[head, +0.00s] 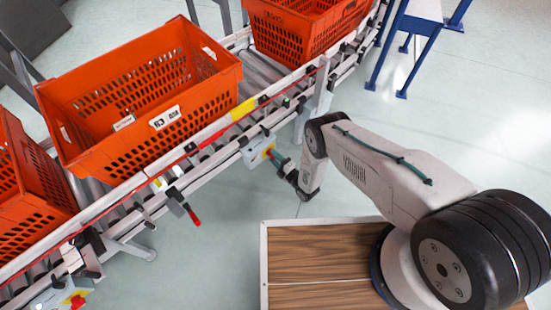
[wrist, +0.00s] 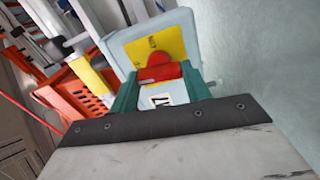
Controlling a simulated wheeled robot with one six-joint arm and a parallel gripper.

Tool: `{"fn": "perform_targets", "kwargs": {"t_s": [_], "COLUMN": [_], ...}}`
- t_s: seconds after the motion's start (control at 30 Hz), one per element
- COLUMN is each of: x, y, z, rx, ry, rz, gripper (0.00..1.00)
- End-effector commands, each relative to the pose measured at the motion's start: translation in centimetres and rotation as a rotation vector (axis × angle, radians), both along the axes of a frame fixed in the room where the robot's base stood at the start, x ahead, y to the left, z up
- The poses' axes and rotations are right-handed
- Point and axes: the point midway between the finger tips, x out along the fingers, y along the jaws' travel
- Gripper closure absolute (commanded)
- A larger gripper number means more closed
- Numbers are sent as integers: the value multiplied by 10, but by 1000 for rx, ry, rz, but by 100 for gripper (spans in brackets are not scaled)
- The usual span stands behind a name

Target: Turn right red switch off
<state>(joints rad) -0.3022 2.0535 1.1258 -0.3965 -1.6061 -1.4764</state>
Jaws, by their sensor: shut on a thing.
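The right red switch (wrist: 158,68) sits on a yellow plate (wrist: 142,50) on a pale grey box (wrist: 124,39). In the wrist view its red handle lies crosswise between my teal fingers. My gripper (wrist: 160,82) is shut on the switch, one finger on each side of the handle. In the head view the same box (head: 257,150) hangs on the front of the conveyor, and my gripper (head: 277,159) reaches it from the right. The fingers largely hide the switch there. A second red switch (head: 77,301) on a yellow plate is at the lower left.
Orange totes (head: 150,120) stand on the roller conveyor (head: 220,125) behind the box. A red-tipped lever (head: 193,217) hangs from the conveyor's front, left of my gripper. A blue-legged stand (head: 412,40) is at the top right. Open floor lies in front of the conveyor.

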Motion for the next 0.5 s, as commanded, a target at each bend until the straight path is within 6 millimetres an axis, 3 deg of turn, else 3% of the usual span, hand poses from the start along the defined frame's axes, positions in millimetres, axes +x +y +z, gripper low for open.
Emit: {"fn": "perform_targets", "kwargs": {"t_s": [0.5], "x": [-2], "y": [0], "z": [-2], "rx": [-96], "ry": [-77], "rz": [3], "gripper": [76]}}
